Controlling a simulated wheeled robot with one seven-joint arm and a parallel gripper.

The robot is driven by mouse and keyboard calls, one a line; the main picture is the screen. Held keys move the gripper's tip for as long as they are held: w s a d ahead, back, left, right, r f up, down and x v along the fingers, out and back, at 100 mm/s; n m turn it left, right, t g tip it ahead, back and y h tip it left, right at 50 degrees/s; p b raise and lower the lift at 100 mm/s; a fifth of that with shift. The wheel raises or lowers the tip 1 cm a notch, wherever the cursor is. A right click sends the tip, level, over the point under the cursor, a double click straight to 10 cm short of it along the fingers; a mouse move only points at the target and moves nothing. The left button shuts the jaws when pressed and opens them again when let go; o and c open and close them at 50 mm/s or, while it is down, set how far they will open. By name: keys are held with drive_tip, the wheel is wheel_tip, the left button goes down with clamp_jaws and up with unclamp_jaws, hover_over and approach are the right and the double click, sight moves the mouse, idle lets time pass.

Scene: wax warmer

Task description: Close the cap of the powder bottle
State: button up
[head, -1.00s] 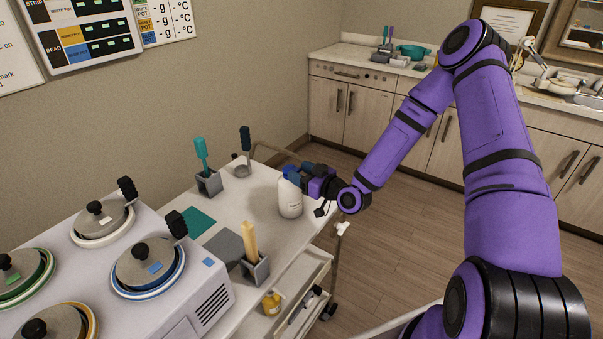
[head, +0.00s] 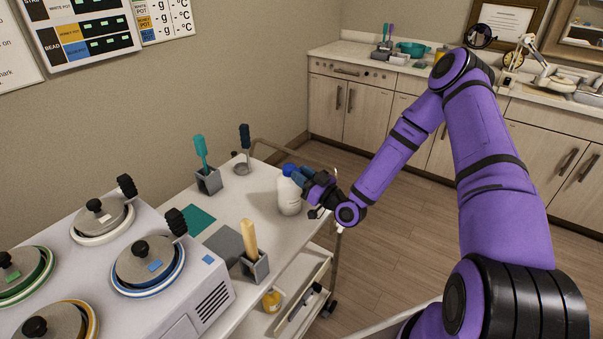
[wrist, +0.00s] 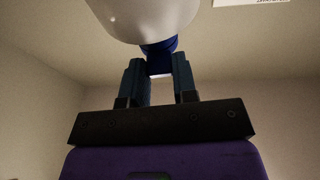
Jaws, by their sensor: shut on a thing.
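The powder bottle (head: 289,198) is white and stands upright near the right edge of the white cart top. Its blue cap (head: 289,169) shows at the top in the head view. My gripper (head: 303,176) is at the right side of the bottle's top. In the wrist view, the white bottle body (wrist: 155,15) fills the top centre, and the blue cap (wrist: 159,52) lies between the fingertips of my gripper (wrist: 160,68). The fingers are shut on the blue cap. How far the cap is closed cannot be told.
A grey holder with a teal-handled tool (head: 207,180) stands left of the bottle. A grey holder with a wooden-handled tool (head: 253,263) stands in front. A wax warmer (head: 190,280) with lidded pots fills the near left. A teal mat (head: 195,219) lies flat between.

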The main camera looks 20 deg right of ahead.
drive_tip(key=o, duration=0.9)
drive_tip(key=shift+o, duration=0.2)
drive_tip(key=v, duration=1.1)
drive_tip(key=shift+w, duration=0.15)
